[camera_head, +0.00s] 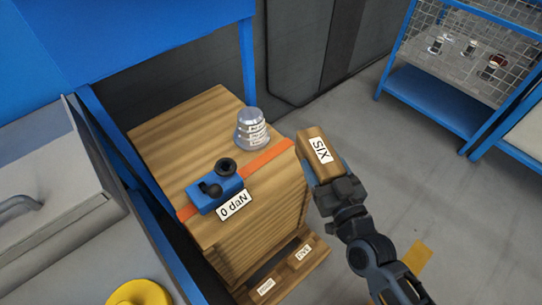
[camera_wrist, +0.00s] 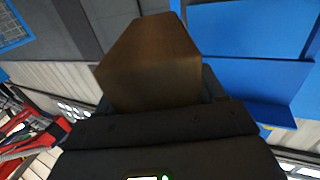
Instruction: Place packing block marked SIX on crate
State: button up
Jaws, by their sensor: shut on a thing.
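The wooden packing block marked SIX (camera_head: 318,150) is held in my gripper (camera_head: 335,187), which is shut on it, just right of the crate. The block also shows in the wrist view (camera_wrist: 150,62), where it fills the space beyond my gripper (camera_wrist: 155,105). The wooden crate (camera_head: 165,130) stands left of the block, its top level and mostly bare. An orange strap (camera_head: 268,155) crosses the crate top, with a blue tensioner (camera_head: 212,193) and a label reading 0 daN (camera_head: 234,205).
Two labelled blocks, one marked FIVE (camera_head: 303,252), lie low at the crate's front base. A blue frame (camera_head: 150,40) rises behind and left. A blue wire-mesh shelf (camera_head: 440,95) stands at right. A yellow round object (camera_head: 139,293) is at bottom left.

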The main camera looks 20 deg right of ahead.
jog(key=w+a+f, duration=0.2)
jog(key=w, duration=0.1)
jog(key=w+a+f, duration=0.2)
jog(key=w, duration=0.1)
jog(key=w+a+f, duration=0.2)
jog(key=w, duration=0.1)
jog(key=shift+w+a+f+b, duration=0.15)
jog(key=shift+w+f+b, duration=0.15)
jog(key=shift+w, duration=0.1)
jog(key=shift+f+b, duration=0.9)
jog(key=shift+f, duration=1.05)
jog(key=shift+f, duration=0.2)
jog(key=o, duration=1.3)
jog(key=shift+o, duration=0.2)
jog(key=shift+r, duration=0.15)
jog(key=s+a, duration=0.1)
jog(key=s, duration=1.1)
jog(key=shift+p, duration=0.45)
